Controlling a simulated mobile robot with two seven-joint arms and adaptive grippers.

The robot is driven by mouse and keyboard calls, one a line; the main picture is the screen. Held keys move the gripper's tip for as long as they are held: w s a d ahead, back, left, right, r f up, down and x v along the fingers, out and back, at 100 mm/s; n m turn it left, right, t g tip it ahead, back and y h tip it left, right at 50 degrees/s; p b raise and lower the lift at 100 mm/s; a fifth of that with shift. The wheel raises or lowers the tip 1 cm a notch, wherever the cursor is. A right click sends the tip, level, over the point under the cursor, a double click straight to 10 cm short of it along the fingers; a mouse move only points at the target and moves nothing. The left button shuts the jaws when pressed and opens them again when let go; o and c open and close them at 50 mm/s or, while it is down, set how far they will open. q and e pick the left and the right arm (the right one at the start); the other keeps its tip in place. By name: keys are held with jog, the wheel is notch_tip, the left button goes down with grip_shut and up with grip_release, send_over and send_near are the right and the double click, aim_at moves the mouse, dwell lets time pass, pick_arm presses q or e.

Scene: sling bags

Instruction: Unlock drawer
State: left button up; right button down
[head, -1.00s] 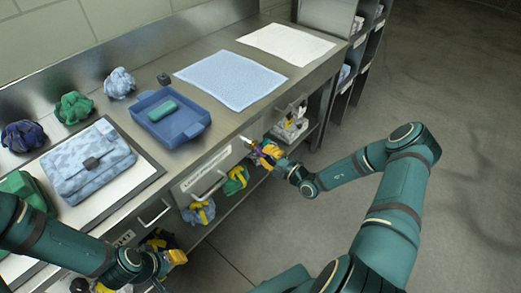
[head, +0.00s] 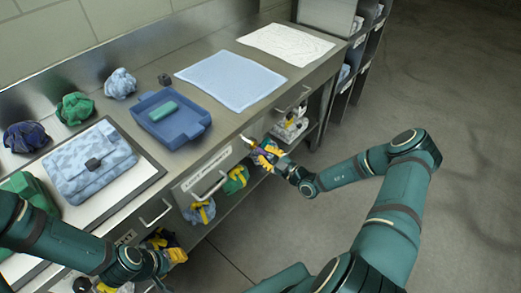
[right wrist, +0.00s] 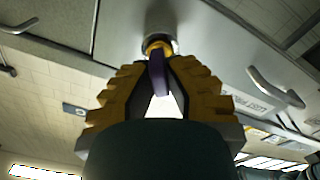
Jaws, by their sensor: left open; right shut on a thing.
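The labelled drawer (head: 190,184) is in the front of the steel counter and looks closed. A round metal lock with a brass-coloured collar (right wrist: 158,46) shows in the right wrist view. A purple key-like piece (right wrist: 159,76) stands at the collar; how deep it sits cannot be seen. My right gripper (head: 265,153) is at the counter front, its yellow fingers shut on the purple piece. In the right wrist view the fingers (right wrist: 160,84) flank it. My left gripper (head: 174,256) is open near the counter's lower left front, partly hidden by its arm.
The drawer's bar handle (head: 210,187) is left of my right gripper. Green (head: 236,180) and blue (head: 200,212) bags with yellow parts are below the counter. A blue tray (head: 185,128), a light-blue mat (head: 231,80) and a sling bag (head: 88,166) lie on top. Open floor is at right.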

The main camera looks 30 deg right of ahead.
dwell(0.3)
jog(key=m, duration=0.3)
jog(key=shift+m, duration=0.7)
jog(key=m, duration=0.3)
jog(key=c, duration=1.4)
grip_release()
jog(key=shift+c, duration=0.2)
jog(key=o, duration=1.2)
